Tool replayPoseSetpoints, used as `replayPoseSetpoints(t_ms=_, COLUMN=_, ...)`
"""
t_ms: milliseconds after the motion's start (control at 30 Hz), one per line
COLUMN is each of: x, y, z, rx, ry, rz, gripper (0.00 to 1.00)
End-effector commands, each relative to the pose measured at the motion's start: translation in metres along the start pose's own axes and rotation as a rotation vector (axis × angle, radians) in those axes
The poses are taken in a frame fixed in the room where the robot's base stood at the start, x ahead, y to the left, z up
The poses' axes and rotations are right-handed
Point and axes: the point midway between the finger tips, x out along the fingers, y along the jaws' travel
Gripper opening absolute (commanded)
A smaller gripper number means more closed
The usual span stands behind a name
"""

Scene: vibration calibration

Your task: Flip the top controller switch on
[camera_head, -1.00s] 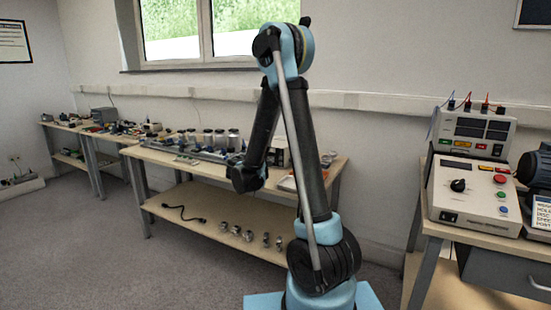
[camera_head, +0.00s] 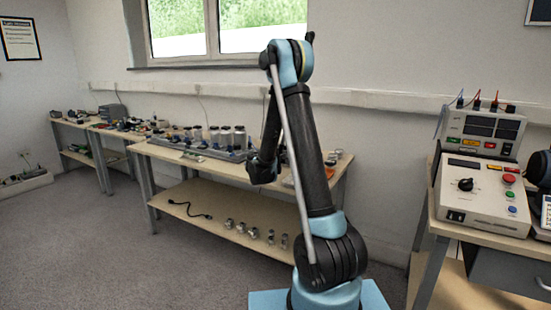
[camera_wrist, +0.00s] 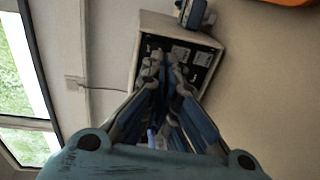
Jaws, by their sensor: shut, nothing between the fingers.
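The beige controller box (camera_head: 482,195) stands on the right-hand bench. It has a black knob, and red, green and blue buttons at its right side. A small black switch-like part (camera_head: 455,216) is low on its front; its position is too small to tell. A second unit (camera_head: 485,130) with dark displays stands behind and above the box. My gripper (camera_wrist: 162,62) is shut and empty in the wrist view, in front of a pale box (camera_wrist: 150,30) with a dark panel. In the head view my wrist hangs left of my upper arm, well away from the controller.
A long bench (camera_head: 190,158) with jars and instruments runs along the back wall, with small metal parts and a black cable on its lower shelf. The right-hand bench (camera_head: 436,235) has a drawer. The grey floor (camera_head: 130,250) at left is clear.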

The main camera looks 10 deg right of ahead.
Motion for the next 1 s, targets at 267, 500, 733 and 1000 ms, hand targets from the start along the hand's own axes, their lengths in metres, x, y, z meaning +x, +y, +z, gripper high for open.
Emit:
replayPoseSetpoints(t_ms=267, x=0.025, y=0.000, z=0.000, rx=-0.001, ry=-0.001, rz=0.000, gripper=0.00)
replayPoseSetpoints(t_ms=500, x=0.027, y=0.000, z=0.000, rx=0.000, ry=0.000, rz=0.000, gripper=0.00)
replayPoseSetpoints(t_ms=733, x=0.029, y=-0.001, z=0.000, rx=0.000, ry=-0.001, rz=0.000, gripper=0.00)
replayPoseSetpoints(t_ms=1000, x=0.039, y=-0.007, z=0.000, rx=0.000, ry=0.000, rz=0.000, gripper=0.00)
